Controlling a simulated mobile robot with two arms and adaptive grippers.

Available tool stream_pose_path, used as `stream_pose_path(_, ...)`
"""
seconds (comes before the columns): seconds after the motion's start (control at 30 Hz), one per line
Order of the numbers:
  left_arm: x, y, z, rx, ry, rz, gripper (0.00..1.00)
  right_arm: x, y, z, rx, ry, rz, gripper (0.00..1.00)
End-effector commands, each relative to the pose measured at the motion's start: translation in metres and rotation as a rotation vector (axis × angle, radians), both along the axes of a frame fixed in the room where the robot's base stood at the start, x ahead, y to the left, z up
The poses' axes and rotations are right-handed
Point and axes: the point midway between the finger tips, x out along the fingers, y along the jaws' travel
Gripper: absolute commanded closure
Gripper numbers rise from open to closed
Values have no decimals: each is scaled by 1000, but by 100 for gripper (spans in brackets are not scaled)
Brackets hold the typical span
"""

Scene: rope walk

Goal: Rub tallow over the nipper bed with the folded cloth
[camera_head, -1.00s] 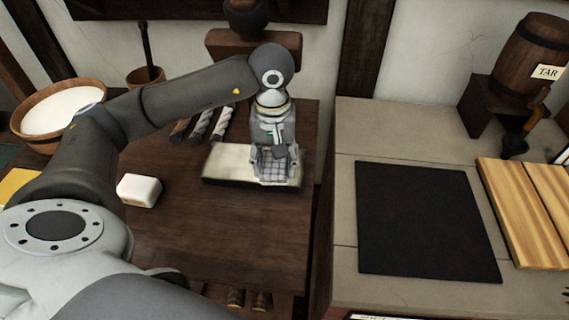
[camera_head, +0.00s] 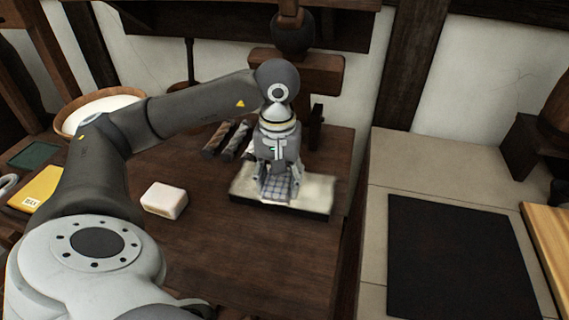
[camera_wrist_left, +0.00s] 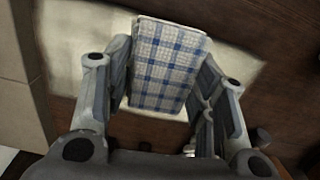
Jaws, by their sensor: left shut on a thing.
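The folded cloth (camera_wrist_left: 165,65), white with a blue check, is held between the fingers of my left gripper (camera_head: 277,190). In the head view the cloth (camera_head: 279,189) is against the pale top of the nipper bed (camera_head: 315,193), a low dark-edged slab on the dark wooden table. The bed also shows in the left wrist view (camera_wrist_left: 75,50) on both sides of the cloth. The cloth hides the part of the bed under it. A white block (camera_head: 164,200), perhaps the tallow, lies on the table left of the bed. My right gripper is out of view.
Several rope pieces (camera_head: 228,138) lie behind my left arm. A wooden tub with white contents (camera_head: 103,106) and a yellow packet (camera_head: 37,188) are at the left. A dark mat (camera_head: 455,260) lies on the pale counter at the right, past a gap.

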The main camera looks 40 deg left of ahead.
Motion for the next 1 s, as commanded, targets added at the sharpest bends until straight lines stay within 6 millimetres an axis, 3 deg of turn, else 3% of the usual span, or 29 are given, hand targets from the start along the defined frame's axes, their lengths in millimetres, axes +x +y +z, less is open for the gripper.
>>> stream_pose_path(0.2,-9,19,-5,4,0,4,68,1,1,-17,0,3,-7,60)
stream_pose_path(1.0,-29,61,-1,2,0,2,68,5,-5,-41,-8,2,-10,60)
